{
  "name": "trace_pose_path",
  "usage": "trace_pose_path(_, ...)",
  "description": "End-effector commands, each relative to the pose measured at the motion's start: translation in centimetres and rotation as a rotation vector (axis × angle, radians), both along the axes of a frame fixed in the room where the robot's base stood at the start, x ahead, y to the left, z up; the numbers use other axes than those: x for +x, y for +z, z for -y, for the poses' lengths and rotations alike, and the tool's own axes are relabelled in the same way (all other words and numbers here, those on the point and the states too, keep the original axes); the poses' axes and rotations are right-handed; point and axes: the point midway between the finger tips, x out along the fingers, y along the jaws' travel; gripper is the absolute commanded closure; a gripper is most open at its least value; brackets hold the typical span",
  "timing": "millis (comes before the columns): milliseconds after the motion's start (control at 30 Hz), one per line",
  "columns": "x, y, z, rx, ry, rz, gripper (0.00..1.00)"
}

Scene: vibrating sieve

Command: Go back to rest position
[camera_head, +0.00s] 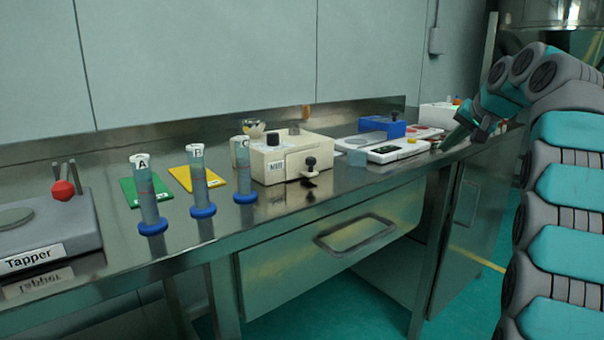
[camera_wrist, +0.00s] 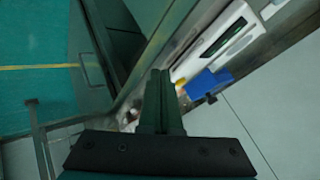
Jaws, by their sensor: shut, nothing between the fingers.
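My gripper (camera_head: 452,139) is at the end of my raised arm on the right side of the head view. It points down and left, near the right part of the metal bench (camera_head: 330,203) and its front edge. In the wrist view my gripper (camera_wrist: 160,72) shows its two dark green fingers together, with nothing between them. The bench edge and the floor lie beyond the fingertips there.
A Tapper device (camera_head: 45,235), cylinders A (camera_head: 148,195), B (camera_head: 199,180) and C (camera_head: 243,170), and a beige box (camera_head: 290,157) stand on the bench. A scale (camera_head: 398,150) and a blue device (camera_head: 381,127) are nearer my gripper. Floor (camera_head: 300,300) is clear in front.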

Motion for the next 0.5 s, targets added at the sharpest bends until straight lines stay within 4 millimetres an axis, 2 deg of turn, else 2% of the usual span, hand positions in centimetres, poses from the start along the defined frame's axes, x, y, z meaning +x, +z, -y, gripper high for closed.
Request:
trace_pose_path(267, -1.0, -1.1, -1.8, 0.003, 0.011, -0.046, 1.00)
trace_pose_path(500, -2.9, -2.7, -4.6, -0.001, 0.032, -0.112, 1.00)
